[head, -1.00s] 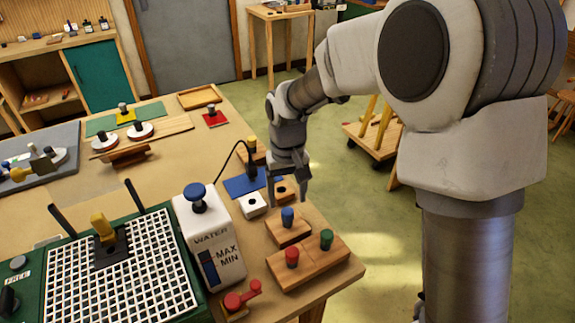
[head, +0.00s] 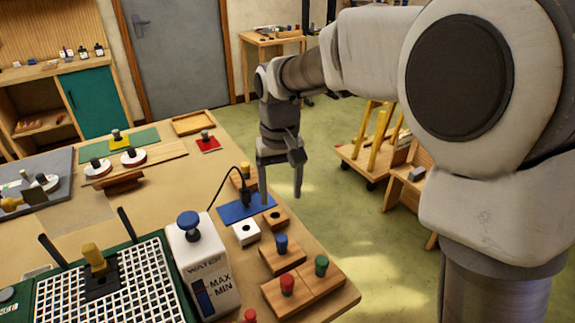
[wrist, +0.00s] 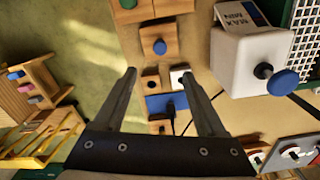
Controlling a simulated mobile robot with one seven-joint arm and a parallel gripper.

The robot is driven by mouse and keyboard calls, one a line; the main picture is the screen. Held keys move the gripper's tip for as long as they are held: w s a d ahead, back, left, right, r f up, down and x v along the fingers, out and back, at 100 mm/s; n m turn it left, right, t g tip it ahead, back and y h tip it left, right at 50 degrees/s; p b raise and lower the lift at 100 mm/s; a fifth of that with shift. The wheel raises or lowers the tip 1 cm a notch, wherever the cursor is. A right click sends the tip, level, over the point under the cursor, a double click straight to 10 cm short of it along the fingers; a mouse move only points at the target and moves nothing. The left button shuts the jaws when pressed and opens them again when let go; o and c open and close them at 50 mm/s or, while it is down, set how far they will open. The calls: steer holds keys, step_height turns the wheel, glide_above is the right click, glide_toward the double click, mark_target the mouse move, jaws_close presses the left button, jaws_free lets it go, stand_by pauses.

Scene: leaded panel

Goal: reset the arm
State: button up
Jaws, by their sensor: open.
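My gripper (head: 281,192) hangs from my arm with its fingers pointing down, above the right edge of the workbench (head: 190,200). Its two fingers are spread apart and nothing is between them. In the wrist view my gripper (wrist: 165,92) also shows open and empty, with a blue mat (wrist: 163,104) and small wooden blocks below and beyond the fingers. In the head view the blue mat (head: 238,212) lies just left of and below the fingers, with a black corded tool (head: 246,192) on it.
A white water box (head: 200,270) with a blue knob stands beside a gridded green unit (head: 110,290). Wooden blocks with blue, red and green knobs (head: 300,285) sit near the bench's right edge. A wooden cart (head: 375,160) stands on the floor at right. Open floor lies between.

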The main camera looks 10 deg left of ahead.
steer(key=s+d+r+m+t, duration=0.1)
steer(key=s+d+r, duration=0.3)
steer(key=d, duration=0.2)
steer(key=s+d+r+m+t, duration=0.1)
steer(key=s+d+r+t, duration=0.1)
steer(key=s+d+r, duration=0.35)
steer(key=s+d+f+m+t, duration=0.2)
steer(key=s+d, duration=0.7)
steer(key=shift+d+f+t, duration=0.2)
steer(key=shift+f+t, duration=0.05)
steer(key=shift+t, duration=0.05)
steer(key=shift+a, duration=0.15)
